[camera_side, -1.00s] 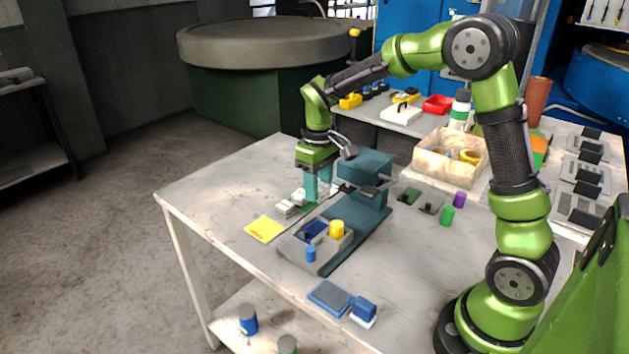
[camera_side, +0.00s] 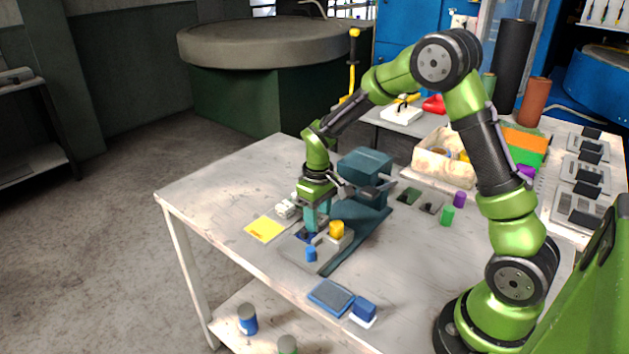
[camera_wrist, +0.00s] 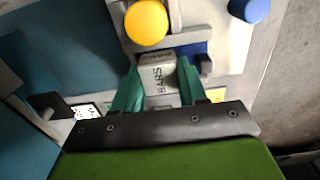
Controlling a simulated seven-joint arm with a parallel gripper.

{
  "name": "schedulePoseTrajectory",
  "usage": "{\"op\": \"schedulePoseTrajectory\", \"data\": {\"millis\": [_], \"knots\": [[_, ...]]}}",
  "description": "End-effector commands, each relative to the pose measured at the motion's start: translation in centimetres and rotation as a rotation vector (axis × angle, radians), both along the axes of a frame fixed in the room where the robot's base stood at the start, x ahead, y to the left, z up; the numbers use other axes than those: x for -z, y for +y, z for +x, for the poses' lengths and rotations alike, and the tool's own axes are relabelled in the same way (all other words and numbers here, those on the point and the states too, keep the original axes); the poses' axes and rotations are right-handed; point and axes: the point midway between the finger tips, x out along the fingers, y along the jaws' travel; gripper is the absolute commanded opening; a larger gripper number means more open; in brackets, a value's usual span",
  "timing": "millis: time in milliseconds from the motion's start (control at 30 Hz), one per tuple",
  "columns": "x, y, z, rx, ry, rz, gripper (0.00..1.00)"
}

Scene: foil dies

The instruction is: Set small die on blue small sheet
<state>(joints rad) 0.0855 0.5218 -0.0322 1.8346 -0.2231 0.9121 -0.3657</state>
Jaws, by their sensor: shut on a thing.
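My gripper (camera_side: 316,222) points down over the grey bed of the teal press. In the wrist view its two teal fingers (camera_wrist: 158,70) are shut on a small grey block die (camera_wrist: 158,84) with the letters "BARS" on it. The blue small sheet (camera_wrist: 190,49) lies on the bed, showing beyond and to the right of the die; a sliver of it shows in the side view (camera_side: 303,238). The die covers part of the sheet. I cannot tell whether the die touches it. The fingers hide the die in the side view.
A yellow knob (camera_side: 336,229) and a blue peg (camera_side: 311,254) stand on the bed close to my gripper. The press head (camera_side: 365,165) rises just right. A yellow sheet (camera_side: 265,229) and pale blocks (camera_side: 286,209) lie left. The table's front left is clear.

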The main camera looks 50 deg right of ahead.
Motion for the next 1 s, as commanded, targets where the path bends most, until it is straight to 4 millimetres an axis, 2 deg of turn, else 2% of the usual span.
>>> {"op": "schedulePoseTrajectory", "data": {"millis": [33, 100, 367, 467, 567, 800, 1000], "knots": [[0.1, 0.0, 0.0, 0.0, 0.001, 0.0, 0.45], [0.1, 0.0, 0.0, 0.0, 0.001, 0.0, 0.53], [0.0, 0.0, 0.0, 0.0, 0.001, 0.0, 0.53], [-0.6, 0.0, 0.0, 0.001, -0.001, 0.0, 0.53], [-2.0, 0.0, 0.1, 0.0, -0.004, 0.0, 0.53], [-7.2, 0.0, 0.1, 0.0, -0.005, 0.0, 0.53], [-10.7, 0.0, 0.0, 0.001, -0.002, 0.0, 0.53]]}}
